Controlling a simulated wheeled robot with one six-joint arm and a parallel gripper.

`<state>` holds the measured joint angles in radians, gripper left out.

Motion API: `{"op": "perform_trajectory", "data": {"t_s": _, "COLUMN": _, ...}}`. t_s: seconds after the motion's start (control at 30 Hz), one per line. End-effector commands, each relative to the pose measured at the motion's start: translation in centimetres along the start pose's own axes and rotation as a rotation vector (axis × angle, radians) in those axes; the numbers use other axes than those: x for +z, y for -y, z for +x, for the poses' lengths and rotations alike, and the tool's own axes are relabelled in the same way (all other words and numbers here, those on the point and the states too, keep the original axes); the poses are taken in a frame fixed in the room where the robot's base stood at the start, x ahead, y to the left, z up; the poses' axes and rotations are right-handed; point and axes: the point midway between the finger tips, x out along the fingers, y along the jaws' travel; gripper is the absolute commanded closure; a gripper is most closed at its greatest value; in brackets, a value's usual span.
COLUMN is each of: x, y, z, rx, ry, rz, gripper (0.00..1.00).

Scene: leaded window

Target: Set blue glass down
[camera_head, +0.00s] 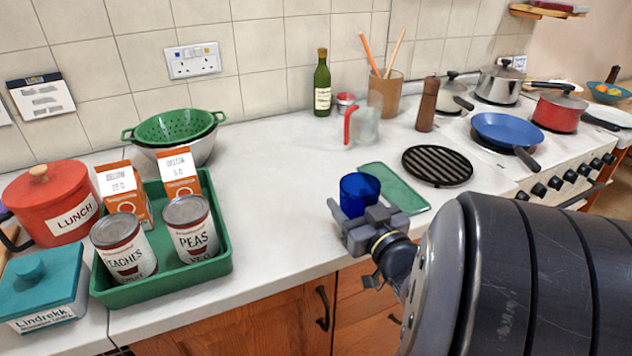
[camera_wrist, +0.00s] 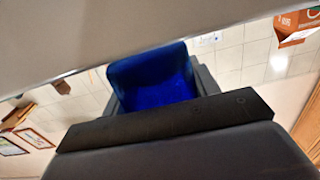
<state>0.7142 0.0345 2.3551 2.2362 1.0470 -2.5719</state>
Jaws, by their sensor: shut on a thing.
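The blue glass (camera_head: 359,192) is upright in my gripper (camera_head: 372,222), near the front edge of the counter. It shows in front of the green board (camera_head: 400,190), and I cannot tell whether its base touches anything. My gripper is shut on the glass, and its jaws hide the lower part. In the wrist view the blue glass (camera_wrist: 152,76) fills the space between the dark jaws (camera_wrist: 155,95).
A green tray (camera_head: 215,262) with cans and cartons stands at the left. A glass jug (camera_head: 363,127), a round black grill (camera_head: 437,166) and a pepper mill (camera_head: 427,104) stand behind. The white counter (camera_head: 285,190) between tray and glass is clear.

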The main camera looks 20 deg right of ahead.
Motion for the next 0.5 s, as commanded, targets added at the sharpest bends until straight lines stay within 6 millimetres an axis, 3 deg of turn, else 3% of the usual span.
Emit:
{"op": "perform_trajectory", "data": {"t_s": 0.1, "x": 1.1, "y": -0.03, "z": 0.01, "rx": 0.001, "ry": 0.0, "rz": 0.002, "gripper": 0.76}}
{"op": "perform_trajectory", "data": {"t_s": 0.5, "x": 1.42, "y": -0.02, "z": 0.0, "rx": 0.001, "ry": -0.003, "rz": -0.002, "gripper": 0.76}}
